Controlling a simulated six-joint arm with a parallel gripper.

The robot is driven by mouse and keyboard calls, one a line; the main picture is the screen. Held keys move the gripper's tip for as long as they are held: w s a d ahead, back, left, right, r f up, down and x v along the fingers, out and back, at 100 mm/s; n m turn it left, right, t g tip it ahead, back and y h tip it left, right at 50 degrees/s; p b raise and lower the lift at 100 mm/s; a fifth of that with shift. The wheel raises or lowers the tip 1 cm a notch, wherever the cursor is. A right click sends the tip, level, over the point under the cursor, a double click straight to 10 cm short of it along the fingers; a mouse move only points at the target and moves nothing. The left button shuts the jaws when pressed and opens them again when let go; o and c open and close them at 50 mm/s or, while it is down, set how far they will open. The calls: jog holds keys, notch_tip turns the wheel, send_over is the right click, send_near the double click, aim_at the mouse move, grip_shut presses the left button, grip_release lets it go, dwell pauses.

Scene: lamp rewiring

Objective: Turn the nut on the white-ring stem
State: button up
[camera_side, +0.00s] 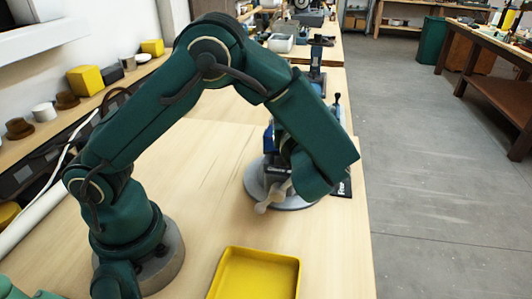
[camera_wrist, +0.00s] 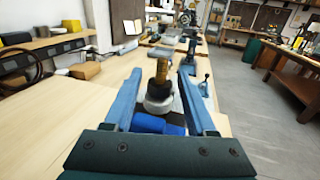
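In the wrist view a stem (camera_wrist: 162,68) with a brass-brown threaded-looking top stands upright. A pale, whitish ring (camera_wrist: 157,103) sits around its lower part. The nut cannot be told apart clearly from the dark and brown parts of the stem. My gripper (camera_wrist: 159,72) is open, with its two blue fingers on either side of the stem and a visible gap on each side. Blue parts (camera_wrist: 158,125) lie below the ring, between the fingers. In the side view my arm hides the stem and most of the gripper; a round grey base (camera_side: 256,187) shows beneath.
A yellow tray (camera_side: 235,281) lies on the bench at the front. A beige knobbed part (camera_side: 272,197) shows by the grey base. A device with a black lever (camera_wrist: 205,83) stands right of the fingers. The bench left of the base is clear.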

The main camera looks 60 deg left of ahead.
grip_shut()
jog(key=shift+n+g, duration=0.3)
jog(key=shift+g, duration=0.1)
jog(key=shift+n+g+y, duration=0.6)
jog(key=shift+n+g, duration=0.45)
jog(key=shift+g, duration=0.55)
jog(key=shift+n+g+y, duration=0.6)
jog(key=shift+n+g, duration=0.45)
jog(key=shift+g, duration=0.55)
jog(key=shift+o, duration=1.5)
grip_release()
